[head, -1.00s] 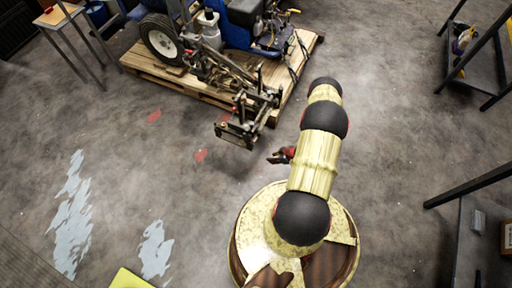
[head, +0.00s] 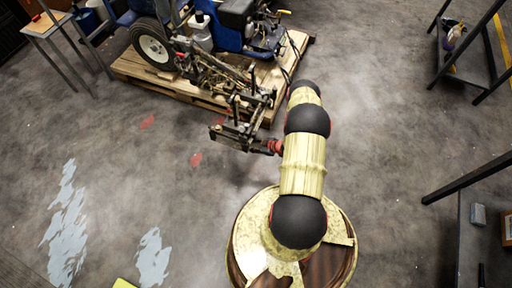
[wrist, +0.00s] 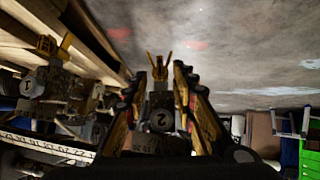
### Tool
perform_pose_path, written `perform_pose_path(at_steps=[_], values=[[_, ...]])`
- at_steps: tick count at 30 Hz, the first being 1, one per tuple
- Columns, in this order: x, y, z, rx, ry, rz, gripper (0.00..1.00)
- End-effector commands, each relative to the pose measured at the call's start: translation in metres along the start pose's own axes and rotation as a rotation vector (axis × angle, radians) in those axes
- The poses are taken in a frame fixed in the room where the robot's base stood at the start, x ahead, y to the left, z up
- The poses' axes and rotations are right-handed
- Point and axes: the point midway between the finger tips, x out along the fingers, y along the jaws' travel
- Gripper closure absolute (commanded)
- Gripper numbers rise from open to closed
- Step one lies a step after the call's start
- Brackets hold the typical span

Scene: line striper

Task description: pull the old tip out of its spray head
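In the wrist view, a spray head marked 2 (wrist: 161,119) carries a yellow tip (wrist: 160,68). My gripper (wrist: 159,76) is open, with one finger on each side of this head and its tip. I cannot tell whether either finger touches them. A second spray head marked 1 (wrist: 32,84), also with a yellow tip (wrist: 47,46), is to the left, outside the fingers. In the head view, my gripper (head: 273,146) is at the right end of the striper's spray bracket (head: 238,134), and its fingers are too small to make out.
The blue line striper (head: 235,35) stands on a wooden pallet (head: 140,68). A ruled bar (wrist: 45,146) runs by the heads in the wrist view. A dark shelf rack (head: 465,60) is at right. Floor around the base is mostly clear.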

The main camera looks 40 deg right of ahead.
Motion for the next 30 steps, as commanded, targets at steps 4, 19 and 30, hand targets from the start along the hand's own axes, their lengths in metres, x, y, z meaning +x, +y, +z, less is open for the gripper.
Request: perform_pose_path(at_steps=[4,19,30], values=[[0.017,-0.001,0.0,-0.001,0.0,-0.002,0.73],[0.046,0.0,0.0,-0.001,0.0,0.0,0.73],[0.046,0.0,0.0,0.0,0.0,0.0,0.73]])
